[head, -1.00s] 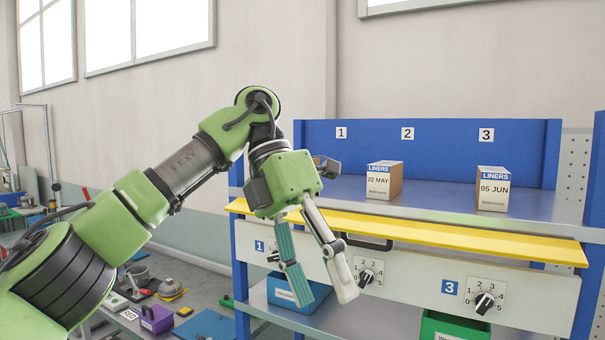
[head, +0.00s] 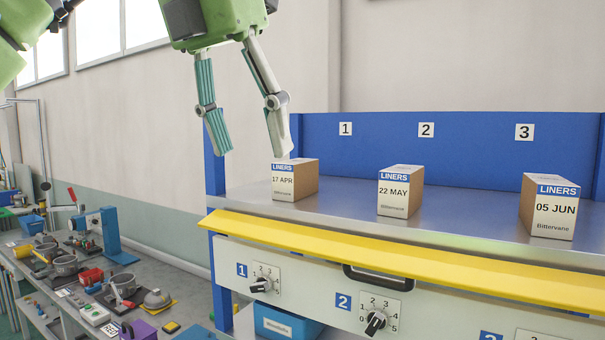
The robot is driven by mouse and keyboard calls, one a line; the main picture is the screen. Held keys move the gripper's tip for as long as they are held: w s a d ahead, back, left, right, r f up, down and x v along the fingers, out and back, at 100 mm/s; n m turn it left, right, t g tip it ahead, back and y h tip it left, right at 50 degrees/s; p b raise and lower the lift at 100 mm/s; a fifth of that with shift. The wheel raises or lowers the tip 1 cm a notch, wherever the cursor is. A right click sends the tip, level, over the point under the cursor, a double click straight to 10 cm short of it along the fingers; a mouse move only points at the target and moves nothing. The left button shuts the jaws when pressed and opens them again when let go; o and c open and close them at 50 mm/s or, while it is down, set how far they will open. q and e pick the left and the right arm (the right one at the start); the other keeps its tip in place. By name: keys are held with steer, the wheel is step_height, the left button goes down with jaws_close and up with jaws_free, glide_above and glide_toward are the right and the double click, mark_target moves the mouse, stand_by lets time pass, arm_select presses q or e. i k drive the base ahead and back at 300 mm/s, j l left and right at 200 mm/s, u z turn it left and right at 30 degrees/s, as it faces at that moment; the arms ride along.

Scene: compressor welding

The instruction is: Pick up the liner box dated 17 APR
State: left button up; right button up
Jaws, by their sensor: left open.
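The liner box dated 17 APR (head: 284,184) stands upright on the metal shelf, leftmost of three liner boxes, below the number 1 sign. Its label faces me. My left gripper (head: 253,153) hangs above and to the left of it, fingers pointing down, open and empty. In the picture the right-hand fingertip ends just at the box's top edge; I cannot tell whether it touches. The box dated 22 MAY (head: 394,194) stands in the middle and the box dated 05 JUN (head: 550,210) at the right. My right gripper is not in view.
The metal shelf (head: 350,205) has a yellow front lip (head: 380,250) and a blue back panel (head: 470,150). Below are numbered dials (head: 375,322) and a blue bin (head: 285,325). A cluttered grey workbench (head: 130,265) stands at the left. Shelf room between the boxes is free.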

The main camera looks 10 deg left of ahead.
mark_target(293, 180)
steer(key=i, duration=0.9)
